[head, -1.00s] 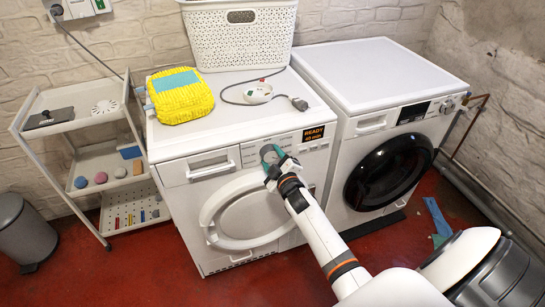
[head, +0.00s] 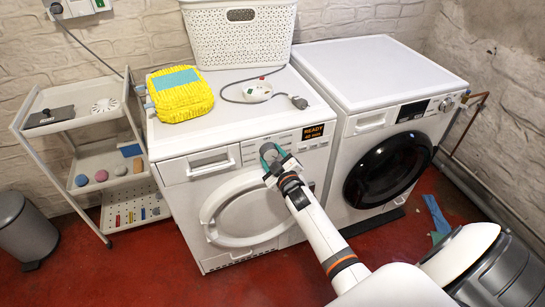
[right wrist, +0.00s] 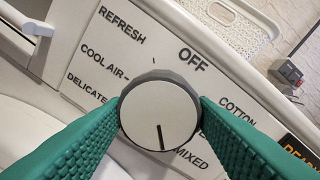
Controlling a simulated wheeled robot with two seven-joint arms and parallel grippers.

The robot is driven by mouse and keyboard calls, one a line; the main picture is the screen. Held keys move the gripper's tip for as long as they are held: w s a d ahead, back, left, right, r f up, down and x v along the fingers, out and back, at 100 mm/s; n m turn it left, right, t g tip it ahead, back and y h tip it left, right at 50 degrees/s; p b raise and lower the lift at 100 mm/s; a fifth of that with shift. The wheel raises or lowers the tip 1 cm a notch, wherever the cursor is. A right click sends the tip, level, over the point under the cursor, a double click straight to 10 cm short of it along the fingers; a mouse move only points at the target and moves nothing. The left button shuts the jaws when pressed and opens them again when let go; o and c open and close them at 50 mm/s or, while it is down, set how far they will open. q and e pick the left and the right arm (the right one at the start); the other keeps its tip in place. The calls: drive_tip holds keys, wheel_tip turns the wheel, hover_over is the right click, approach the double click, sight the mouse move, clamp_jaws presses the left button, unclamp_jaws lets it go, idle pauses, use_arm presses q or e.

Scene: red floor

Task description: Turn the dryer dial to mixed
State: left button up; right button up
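The white dryer (head: 165,160) stands on the left, with its round dial (right wrist: 160,112) on the front panel. My right gripper (head: 270,153) is at the dial. In the right wrist view its green fingers (right wrist: 160,105) press against the dial's two opposite sides. The dial has a grey rim, and its black pointer line points straight down in that view, a little left of the MIXED label (right wrist: 195,158). OFF, COTTON, REFRESH, COOL AIR and DELICATE labels also show. A label at lower right is partly hidden by a finger. My left gripper is out of view.
An orange READY display (head: 314,131) is right of the dial. A washer (head: 380,75) stands at right, a trolley (head: 75,115) at left.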

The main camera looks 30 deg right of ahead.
drive_tip(key=o, duration=0.4)
drive_tip(key=shift+o, duration=0.2)
drive_tip(key=v, duration=1.2)
drive_tip(key=shift+s+f, duration=0.1)
drive_tip(key=shift+f, duration=0.05)
